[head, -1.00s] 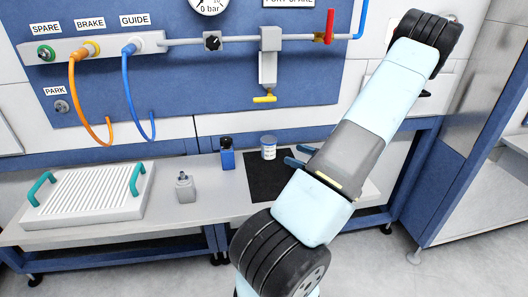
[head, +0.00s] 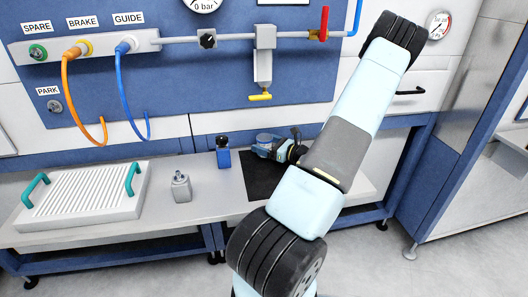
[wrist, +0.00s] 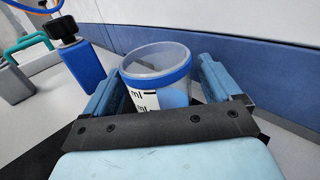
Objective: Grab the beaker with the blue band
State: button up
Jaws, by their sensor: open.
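The beaker with the blue band (wrist: 158,82) is a clear cup with a blue rim band and a white scale label marked "ml". In the wrist view it stands upright between the two blue fingers of my gripper (wrist: 158,95), which are open with one on each side. A gap shows beside the beaker; its lower part is hidden behind my gripper's dark plate. In the head view the beaker (head: 264,138) shows only its upper part, with my gripper (head: 268,150) over it at the black mat.
A blue bottle with a black cap (head: 223,152) stands just left of the black mat (head: 257,182). The blue wall panel (head: 190,95) rises behind.

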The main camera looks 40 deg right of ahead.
jog(key=shift+x, duration=0.9)
jog(key=c, duration=1)
